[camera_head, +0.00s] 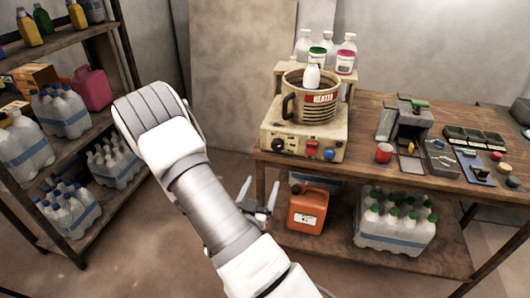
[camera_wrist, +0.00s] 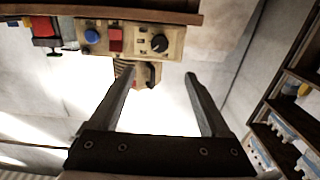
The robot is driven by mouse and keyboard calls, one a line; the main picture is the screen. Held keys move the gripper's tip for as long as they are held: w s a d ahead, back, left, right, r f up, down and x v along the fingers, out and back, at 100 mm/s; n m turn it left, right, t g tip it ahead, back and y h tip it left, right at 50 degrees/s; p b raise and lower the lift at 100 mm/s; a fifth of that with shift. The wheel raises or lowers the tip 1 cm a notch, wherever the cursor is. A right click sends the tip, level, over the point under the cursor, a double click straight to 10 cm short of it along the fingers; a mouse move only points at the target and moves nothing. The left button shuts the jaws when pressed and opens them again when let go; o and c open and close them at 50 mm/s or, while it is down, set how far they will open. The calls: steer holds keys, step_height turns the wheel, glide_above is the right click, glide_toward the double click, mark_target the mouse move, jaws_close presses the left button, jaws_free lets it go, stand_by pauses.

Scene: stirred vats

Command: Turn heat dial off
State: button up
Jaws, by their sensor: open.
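The heater (camera_head: 270,133) is a beige box on the left end of the workbench. Its front panel carries a black round dial (camera_head: 278,144) at the left, a red switch (camera_head: 311,150) and a blue knob (camera_head: 329,154). A round pot labelled HEATED (camera_head: 318,108) sits on top with a white bottle in it. My gripper (camera_head: 262,183) is open and empty, below and in front of the panel, apart from it. The wrist view shows the panel upside down, with the dial (camera_wrist: 159,43) just beyond my fingertips (camera_wrist: 160,72). The dial's exact setting is too small to read.
The workbench (camera_head: 375,115) holds a red-topped jar (camera_head: 384,153) and several small devices to the right. An orange canister (camera_head: 307,210) and bottle packs stand on its lower shelf. A shelf rack (camera_head: 100,125) with bottles stands at the left. Open floor lies between them.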

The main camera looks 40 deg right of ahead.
steer(key=shift+d+b, duration=0.55)
steer(key=shift+b, duration=0.8)
steer(key=b, duration=0.5)
glide_toward(277, 147)
steer(key=x, duration=0.9)
jaws_close()
